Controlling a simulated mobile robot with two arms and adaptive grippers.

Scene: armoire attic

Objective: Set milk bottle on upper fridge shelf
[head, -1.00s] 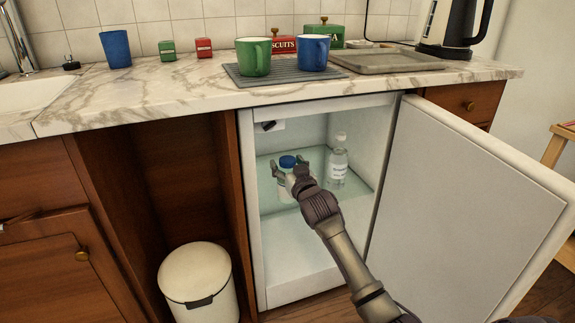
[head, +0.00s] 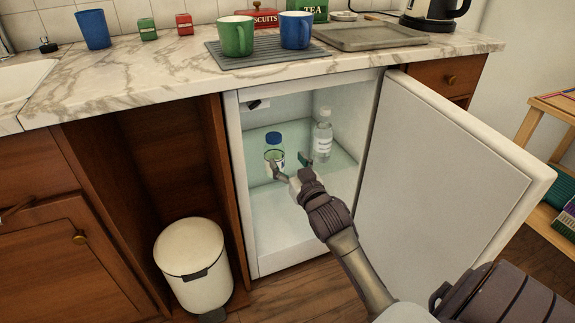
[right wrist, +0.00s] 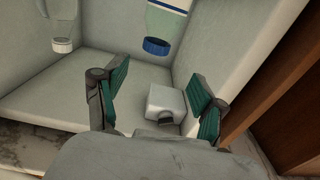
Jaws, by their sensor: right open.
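The milk bottle (head: 274,152), with a blue cap and a pale label, stands upright on the glass upper shelf (head: 342,164) inside the open fridge (head: 290,222). In the right wrist view its blue cap (right wrist: 157,46) shows beyond the fingers. My right gripper (head: 291,165) is in front of the bottle, to its lower right, with fingers spread. In the right wrist view the open gripper (right wrist: 160,92) has nothing between its fingertips. A finger overlaps the bottle's lower edge in the head view. My left gripper is not in view.
A clear bottle with a white cap (head: 322,138) stands on the same shelf, to the right. The fridge door (head: 440,190) is swung open to the right. A white bin (head: 192,262) stands left of the fridge. The counter above holds a green mug (head: 235,36) and a blue mug (head: 297,30).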

